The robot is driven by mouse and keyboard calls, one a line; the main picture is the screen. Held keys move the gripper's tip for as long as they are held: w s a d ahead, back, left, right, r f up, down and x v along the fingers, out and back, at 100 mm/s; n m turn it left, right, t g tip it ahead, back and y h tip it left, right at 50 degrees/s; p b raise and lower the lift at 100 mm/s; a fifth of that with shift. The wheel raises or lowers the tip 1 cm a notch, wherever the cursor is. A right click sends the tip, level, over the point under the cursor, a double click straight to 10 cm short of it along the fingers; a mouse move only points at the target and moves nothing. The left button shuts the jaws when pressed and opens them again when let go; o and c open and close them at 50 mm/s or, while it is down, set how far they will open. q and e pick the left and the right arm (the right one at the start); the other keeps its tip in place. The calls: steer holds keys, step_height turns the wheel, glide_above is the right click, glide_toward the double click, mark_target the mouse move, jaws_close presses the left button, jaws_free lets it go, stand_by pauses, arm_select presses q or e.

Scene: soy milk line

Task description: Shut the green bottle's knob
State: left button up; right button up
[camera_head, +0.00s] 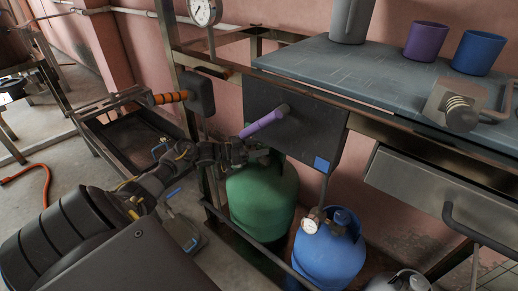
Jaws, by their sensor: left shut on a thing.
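The green bottle (262,200) stands upright under the counter, below a dark panel. My left arm reaches in from the lower left, and my left gripper (258,153) is at the top of the green bottle. It is shut on the bottle's knob, which the fingers and wrist mostly hide. I cannot tell how far the knob is turned. My right gripper is not in view.
A blue bottle (328,255) with a gauge stands right of the green one. A dark panel (296,125) with a purple lever (264,123) hangs just above. The counter (375,85) carries a purple cup (426,41) and a blue cup (478,53). A metal drawer (440,195) is at right.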

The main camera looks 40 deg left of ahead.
arm_select(q)
steer(key=o, duration=0.9)
steer(key=shift+w+d, duration=0.1)
steer(key=shift+w, duration=0.05)
steer(key=shift+o, duration=0.2)
steer(key=shift+s+a, duration=0.3)
steer(key=shift+s, duration=0.1)
steer(key=p+v, duration=0.1)
steer(key=v, duration=0.9)
steer(key=shift+p, duration=0.4)
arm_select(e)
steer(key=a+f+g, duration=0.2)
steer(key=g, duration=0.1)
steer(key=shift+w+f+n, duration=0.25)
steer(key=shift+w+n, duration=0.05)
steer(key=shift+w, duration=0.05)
